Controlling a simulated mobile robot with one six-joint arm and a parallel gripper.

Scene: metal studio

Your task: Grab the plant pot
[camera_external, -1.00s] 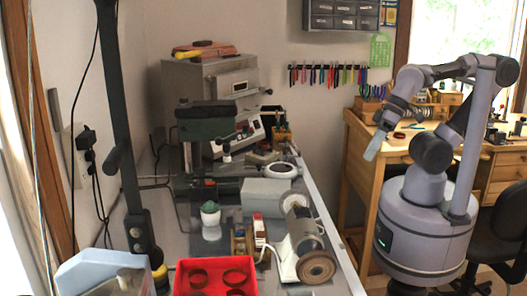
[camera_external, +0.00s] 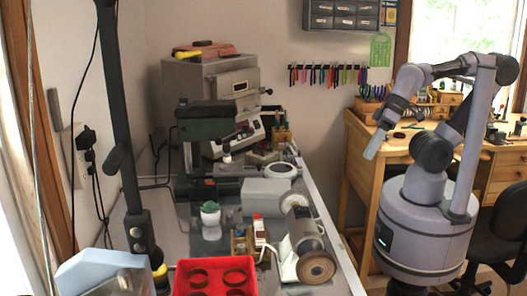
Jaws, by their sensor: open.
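The plant pot (camera_external: 211,217) is a small white pot with a round green plant on top. It stands upright on the grey workbench at the centre left of the external view. My gripper (camera_external: 371,152) hangs at the end of my bent arm, to the right of the workbench and well away from the pot. It is open and nothing shows in it. Its fingers are small and pale in this view.
A red tray (camera_external: 216,286) with round holes is in front of the pot. A bench grinder (camera_external: 304,250) stands to its right and a grey box (camera_external: 266,192) behind it. A dark green drill press (camera_external: 206,122) is behind. A wooden desk (camera_external: 350,180) stands near my arm.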

